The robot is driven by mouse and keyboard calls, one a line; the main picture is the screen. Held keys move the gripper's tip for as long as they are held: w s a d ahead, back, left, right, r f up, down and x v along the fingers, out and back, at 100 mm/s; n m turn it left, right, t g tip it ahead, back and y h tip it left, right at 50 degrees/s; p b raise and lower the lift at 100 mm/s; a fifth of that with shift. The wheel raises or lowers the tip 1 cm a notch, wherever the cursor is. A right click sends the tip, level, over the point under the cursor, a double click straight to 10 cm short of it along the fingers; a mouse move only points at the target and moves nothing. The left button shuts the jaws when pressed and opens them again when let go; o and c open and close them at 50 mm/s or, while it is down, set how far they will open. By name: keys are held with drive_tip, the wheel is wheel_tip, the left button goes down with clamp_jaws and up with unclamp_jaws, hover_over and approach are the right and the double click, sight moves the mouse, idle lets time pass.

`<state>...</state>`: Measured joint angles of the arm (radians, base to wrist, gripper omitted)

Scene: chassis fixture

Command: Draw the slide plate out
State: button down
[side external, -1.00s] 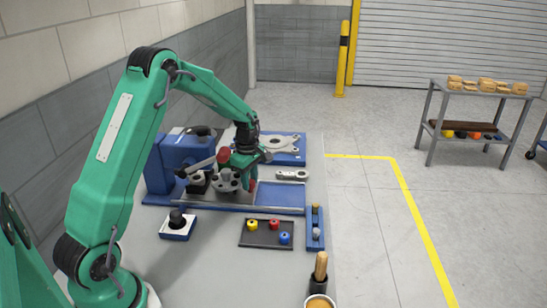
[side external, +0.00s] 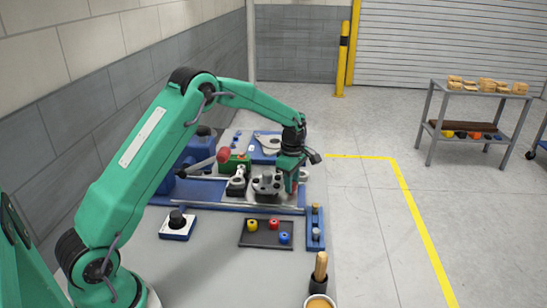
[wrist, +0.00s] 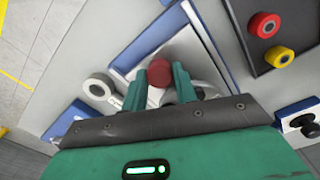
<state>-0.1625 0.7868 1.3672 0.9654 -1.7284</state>
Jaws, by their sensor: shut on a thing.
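The slide plate (side external: 284,199) is a bright metal plate between the blue rails of the fixture, with a grey lobed casting (side external: 266,184) on it. It lies toward the right end of the rails. The plate also shows in the wrist view (wrist: 181,49). My gripper (side external: 292,178) is at the plate's right end, with its fingers around a red knob (side external: 294,187). In the wrist view my gripper (wrist: 160,82) is shut on this red knob (wrist: 159,70), one finger at each side. The knob's base is hidden.
A red-ended lever (side external: 223,155) and a green block (side external: 237,161) stand at the left. A dark tray (side external: 255,238) with coloured rollers, a blue holder (side external: 315,228) and a black-knobbed block (side external: 178,225) lie in front. A ring link (wrist: 97,87) lies beyond the plate's end.

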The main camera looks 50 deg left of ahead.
drive_tip(key=shift+w+d, duration=0.25)
drive_tip(key=shift+d, duration=0.05)
drive_tip(key=c, duration=1.2)
unclamp_jaws()
drive_tip(key=shift+c, duration=0.2)
drive_tip(key=shift+o, duration=0.7)
drive_tip(key=shift+a, duration=0.1)
drive_tip(key=shift+s+r, duration=0.1)
drive_tip(key=shift+s+r, duration=0.1)
drive_tip(key=shift+r, duration=3.75)
